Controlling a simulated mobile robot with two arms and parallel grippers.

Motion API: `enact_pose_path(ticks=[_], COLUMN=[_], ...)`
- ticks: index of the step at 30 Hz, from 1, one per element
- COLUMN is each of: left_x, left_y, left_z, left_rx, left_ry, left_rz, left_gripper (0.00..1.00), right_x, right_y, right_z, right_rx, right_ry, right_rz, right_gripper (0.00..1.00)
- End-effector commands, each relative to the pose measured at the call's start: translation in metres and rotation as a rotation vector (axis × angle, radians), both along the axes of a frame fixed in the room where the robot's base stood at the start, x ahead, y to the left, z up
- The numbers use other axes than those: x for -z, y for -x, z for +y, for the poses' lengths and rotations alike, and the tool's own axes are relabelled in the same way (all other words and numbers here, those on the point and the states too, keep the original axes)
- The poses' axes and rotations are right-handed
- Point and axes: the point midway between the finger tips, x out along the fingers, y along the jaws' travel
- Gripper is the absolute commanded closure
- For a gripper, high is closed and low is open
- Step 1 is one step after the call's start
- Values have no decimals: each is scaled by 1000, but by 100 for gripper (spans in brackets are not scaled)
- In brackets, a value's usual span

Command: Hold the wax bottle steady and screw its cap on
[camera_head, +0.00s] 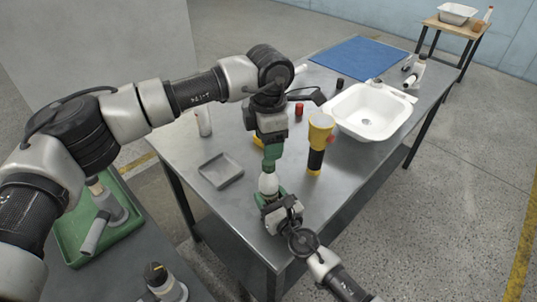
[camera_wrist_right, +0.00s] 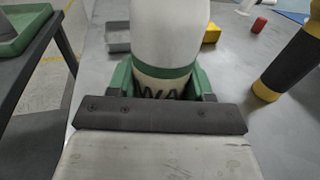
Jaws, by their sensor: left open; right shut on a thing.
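The wax bottle (camera_head: 268,184) is white and stands upright near the table's front edge. In the right wrist view the bottle (camera_wrist_right: 167,35) shows a green band and the letters "WA"; its top is out of frame. My right gripper (camera_head: 271,199) is shut around the bottle's lower body, and its green fingers also show in the right wrist view (camera_wrist_right: 165,82). My left gripper (camera_head: 270,158) points down right above the bottle, its green fingers open around the bottle's top. The cap cannot be made out; the left fingers hide the bottle's top.
A yellow-and-black torch-like object (camera_head: 317,150) stands close to the right of the bottle. A grey tray (camera_head: 221,170) lies to the left. A red cylinder (camera_head: 299,109), a yellow block (camera_wrist_right: 211,33) and a white basin (camera_head: 371,108) are farther back. A blue mat (camera_head: 358,57) covers the far end.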

Motion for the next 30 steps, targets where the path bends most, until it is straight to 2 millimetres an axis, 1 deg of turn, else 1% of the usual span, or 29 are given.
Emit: enact_pose_path(ticks=[1, 3, 6, 9, 13, 21, 22, 27, 30], left_x=[-12, -26, -42, -53, -60, -61, -61, -60, -60], left_y=[0, 0, 0, -1, 0, 0, 0, 0, 0], left_z=[0, 0, 0, 0, 0, 0, 0, 0, 0], left_rx=[0, 0, 0, -1, 0, 0, 0, 0, 0], left_ry=[1, 1, 1, 1, 0, 0, 0, 0, 0], left_rz=[-2, -2, -1, -1, 1, 1, 1, 1, 1], left_gripper=[39, 39, 39, 39, 39, 39, 39, 39, 39], right_x=[0, 0, 0, 0, 0, 0, 0, 0, 0], right_y=[0, 0, 0, 0, 0, 0, 0, 0, 0], right_z=[0, 0, 0, 0, 0, 0, 0, 0, 0], right_rx=[0, 0, 0, 0, 0, 0, 0, 0, 0], right_ry=[0, 0, 0, 0, 0, 0, 0, 0, 0], right_rz=[0, 0, 0, 0, 0, 0, 0, 0, 0], right_gripper=[100, 100, 100, 100, 100, 100, 45, 20, 20])
